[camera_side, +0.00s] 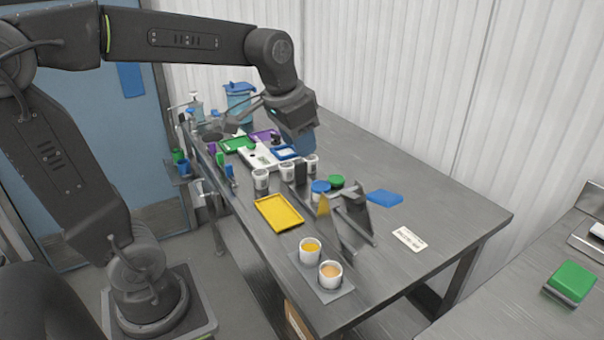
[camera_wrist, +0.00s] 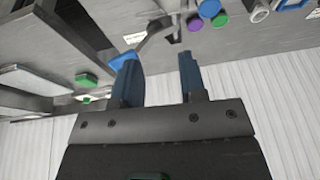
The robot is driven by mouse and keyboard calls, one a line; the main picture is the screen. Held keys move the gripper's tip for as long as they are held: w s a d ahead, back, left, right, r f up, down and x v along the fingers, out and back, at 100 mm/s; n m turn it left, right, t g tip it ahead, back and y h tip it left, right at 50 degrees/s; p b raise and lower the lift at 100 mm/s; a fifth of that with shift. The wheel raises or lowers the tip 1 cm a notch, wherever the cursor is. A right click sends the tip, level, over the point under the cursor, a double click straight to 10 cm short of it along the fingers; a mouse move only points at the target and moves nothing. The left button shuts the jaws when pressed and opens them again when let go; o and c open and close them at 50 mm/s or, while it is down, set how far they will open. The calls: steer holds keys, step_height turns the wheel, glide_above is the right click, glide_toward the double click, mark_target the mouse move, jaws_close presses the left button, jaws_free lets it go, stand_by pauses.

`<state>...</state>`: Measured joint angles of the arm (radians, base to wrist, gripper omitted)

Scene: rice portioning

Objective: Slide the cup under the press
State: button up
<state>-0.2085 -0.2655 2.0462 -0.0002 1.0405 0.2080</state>
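Two white cups with yellow-orange contents, a rear one (camera_side: 310,258) and a front one (camera_side: 330,282), stand on a grey plate at the near table corner. Several other white cups, one of them (camera_side: 261,183) behind the yellow tray, stand mid-table. I cannot tell which cup is the task's. A grey metal frame with upright plates (camera_side: 352,205) stands right of the yellow tray and may be the press; I cannot be sure. My gripper (camera_side: 299,150) hangs over the table's middle, beyond the cups. In the wrist view its blue fingers (camera_wrist: 160,75) are apart with nothing between them.
A yellow tray (camera_side: 279,213) lies mid-table. Blue (camera_side: 320,186) and green (camera_side: 336,181) round lids sit beside the metal frame. A blue flat piece (camera_side: 384,198) and a white label (camera_side: 408,239) lie to the right. Bare tabletop (camera_side: 450,205) is free at the right.

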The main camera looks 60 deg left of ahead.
steer(key=w+a+g, duration=0.1)
steer(key=w+a, duration=0.5)
steer(key=g, duration=0.3)
glide_toward(301, 163)
steer(key=shift+h, duration=0.4)
steer(key=f, duration=1.2)
steer(key=shift+s+a+f, duration=0.15)
steer(key=shift+a+f, duration=0.2)
steer(key=shift+c, duration=0.4)
jaws_close()
steer(key=shift+d, duration=0.1)
